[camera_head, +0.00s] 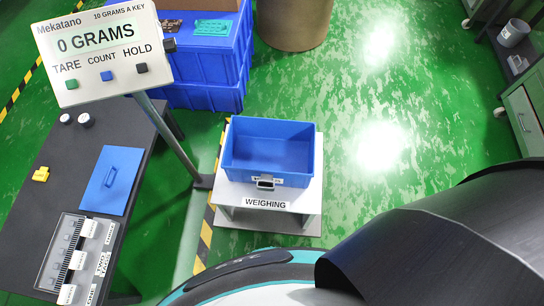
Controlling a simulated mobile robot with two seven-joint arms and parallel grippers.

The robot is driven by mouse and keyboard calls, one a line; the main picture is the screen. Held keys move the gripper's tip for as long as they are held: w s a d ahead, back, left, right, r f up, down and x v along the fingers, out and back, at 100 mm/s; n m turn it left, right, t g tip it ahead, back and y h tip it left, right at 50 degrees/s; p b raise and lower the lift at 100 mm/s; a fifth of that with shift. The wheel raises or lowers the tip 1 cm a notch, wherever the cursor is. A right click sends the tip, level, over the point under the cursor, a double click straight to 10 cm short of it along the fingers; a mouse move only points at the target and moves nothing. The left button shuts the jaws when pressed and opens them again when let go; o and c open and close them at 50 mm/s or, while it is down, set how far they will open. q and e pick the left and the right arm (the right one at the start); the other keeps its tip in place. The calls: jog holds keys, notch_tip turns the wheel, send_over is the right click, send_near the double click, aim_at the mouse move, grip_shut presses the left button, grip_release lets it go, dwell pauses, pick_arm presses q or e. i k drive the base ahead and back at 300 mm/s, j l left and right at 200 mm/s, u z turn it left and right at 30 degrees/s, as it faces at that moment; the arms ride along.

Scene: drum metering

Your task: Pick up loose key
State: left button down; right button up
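No object is clearly recognisable as a loose key. A small yellow piece (41,174) lies alone on the dark table at the left; its exact shape is too small to tell. A rack (48,262) with small grey parts and white tags stands at the table's near end. The blue weighing bin (241,146) sits on the white stand labelled WEIGHING (301,193), and looks empty. The display (122,61) reads 0 GRAMS and 10 GRAMS A KEY. Neither of my grippers is in view; part of my own body fills the lower right.
The dark table (52,145) also carries a blue lid-like panel with a handle (107,182) and two small round pieces (84,120). Blue crates (205,97) and a brown drum (293,27) stand behind. Green floor is clear right of the stand.

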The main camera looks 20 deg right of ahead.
aim_at(52, 281)
jog(key=u, duration=2.4)
jog(key=i+j+z, duration=0.1)
jog(key=z, duration=0.85)
jog(key=i+j+z, duration=0.15)
jog(key=j, duration=0.2)
jog(key=i+j+z, duration=0.2)
jog(key=j, duration=0.15)
jog(key=i+j+z, duration=0.15)
jog(key=j, duration=0.2)
jog(key=j+z, duration=0.2)
jog(key=j, duration=0.15)
jog(key=i+j+z, duration=0.15)
jog(key=j, duration=0.25)
